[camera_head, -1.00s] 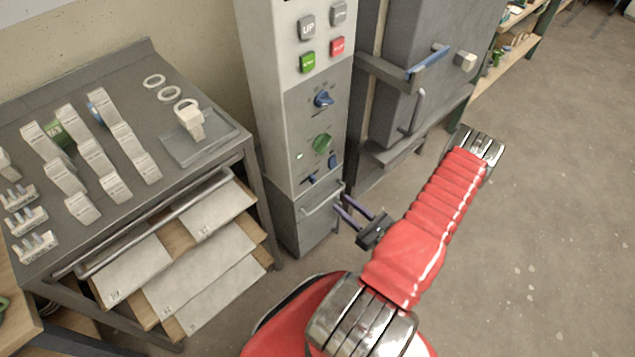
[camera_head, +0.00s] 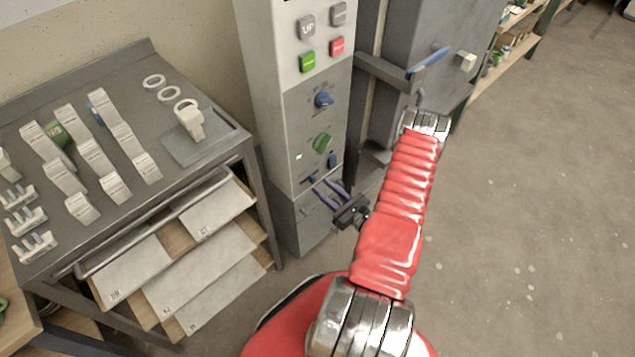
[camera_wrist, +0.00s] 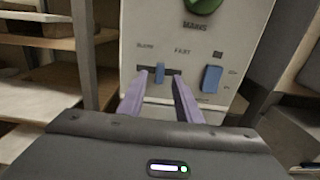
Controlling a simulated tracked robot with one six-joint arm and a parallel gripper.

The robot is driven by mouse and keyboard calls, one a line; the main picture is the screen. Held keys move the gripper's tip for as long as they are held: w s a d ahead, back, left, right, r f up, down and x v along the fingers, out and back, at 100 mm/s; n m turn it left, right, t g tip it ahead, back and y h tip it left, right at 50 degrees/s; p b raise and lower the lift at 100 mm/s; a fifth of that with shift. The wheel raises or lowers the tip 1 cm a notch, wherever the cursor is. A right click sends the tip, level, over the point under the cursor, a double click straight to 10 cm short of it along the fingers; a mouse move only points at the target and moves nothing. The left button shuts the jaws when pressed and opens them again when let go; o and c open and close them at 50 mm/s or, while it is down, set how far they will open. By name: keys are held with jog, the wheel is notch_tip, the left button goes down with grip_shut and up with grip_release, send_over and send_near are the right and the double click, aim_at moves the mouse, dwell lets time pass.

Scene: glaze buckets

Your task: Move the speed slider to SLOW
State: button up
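The speed slider is a small blue knob (camera_wrist: 160,73) in a dark horizontal slot, under the labels SLOW at left and FAST at right. In the wrist view the knob stands near the middle of the slot. In the head view it shows as a small blue spot (camera_head: 312,178) low on the grey control panel (camera_head: 290,120). My gripper (camera_wrist: 160,84) is open, its two purple fingers pointing at the panel, one on each side of the knob in the picture. I cannot tell whether the tips reach the knob. In the head view my gripper (camera_head: 321,184) is close to the panel's lower part.
A blue rocker switch (camera_wrist: 212,79) sits right of the slider. A green knob (camera_head: 322,142) and a blue dial (camera_head: 323,99) are above, with push buttons higher up. A drawer rack with a loaded top (camera_head: 190,215) stands left, and a grey kiln-like cabinet (camera_head: 425,50) right.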

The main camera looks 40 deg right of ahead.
aim_at(315, 181)
jog(key=shift+w+a, duration=0.1)
jog(key=shift+w, duration=1.95)
jog(key=shift+c, duration=0.4)
grip_shut()
